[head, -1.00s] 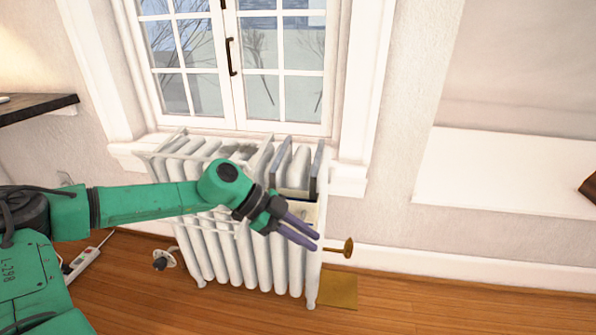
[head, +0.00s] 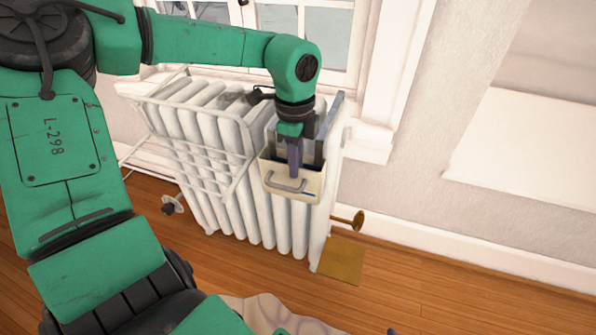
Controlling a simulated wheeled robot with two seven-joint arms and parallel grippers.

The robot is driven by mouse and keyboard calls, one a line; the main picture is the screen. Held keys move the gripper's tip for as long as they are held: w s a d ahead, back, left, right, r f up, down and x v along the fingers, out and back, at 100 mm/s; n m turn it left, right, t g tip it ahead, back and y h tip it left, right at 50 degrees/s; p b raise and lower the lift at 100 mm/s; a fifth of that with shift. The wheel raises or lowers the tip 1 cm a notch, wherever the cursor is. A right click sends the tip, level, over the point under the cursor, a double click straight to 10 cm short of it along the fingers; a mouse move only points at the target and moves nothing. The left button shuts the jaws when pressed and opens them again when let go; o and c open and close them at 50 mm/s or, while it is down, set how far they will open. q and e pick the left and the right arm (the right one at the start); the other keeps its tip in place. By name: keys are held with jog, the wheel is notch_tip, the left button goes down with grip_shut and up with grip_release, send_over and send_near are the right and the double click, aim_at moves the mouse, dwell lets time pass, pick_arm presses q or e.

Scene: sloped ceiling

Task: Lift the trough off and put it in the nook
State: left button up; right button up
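The trough (head: 311,184) is a small cream box with a grey handle on its front. It hangs at the right front of the white radiator (head: 262,215). My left gripper (head: 294,176) points down over the trough, with its purple fingers at the trough's opening. The fingers line up in this view, so their gap and any contact are hidden. A purple tip at the bottom edge looks like part of my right gripper (head: 391,331); the rest is out of frame. The nook (head: 535,145) looks to be the white-ledged wall recess at the right; its visible part is empty.
A white wire rack (head: 190,150) hangs on the radiator's left front. Grey bars stand on the radiator's right end, behind my gripper. A brass valve (head: 350,220) sticks out at the right above a brass-coloured floor plate (head: 341,261). The wooden floor right of it is clear.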

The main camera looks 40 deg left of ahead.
pick_arm(q)
jog(key=b, duration=0.1)
send_over(297, 199)
notch_tip(297, 199, down, 7)
jog(key=shift+r, duration=0.15)
pick_arm(e)
jog(key=shift+a+f+t, duration=0.25)
jog(key=shift+f+t, duration=0.15)
jog(key=shift+f, duration=0.5)
pick_arm(q)
grip_shut()
jog(key=shift+r, duration=0.1)
pick_arm(e)
jog(key=shift+s, duration=0.1)
pick_arm(q)
jog(key=shift+r+p, duration=1.45)
jog(key=shift+r, duration=1.3)
pick_arm(e)
jog(key=shift+r, duration=1.65)
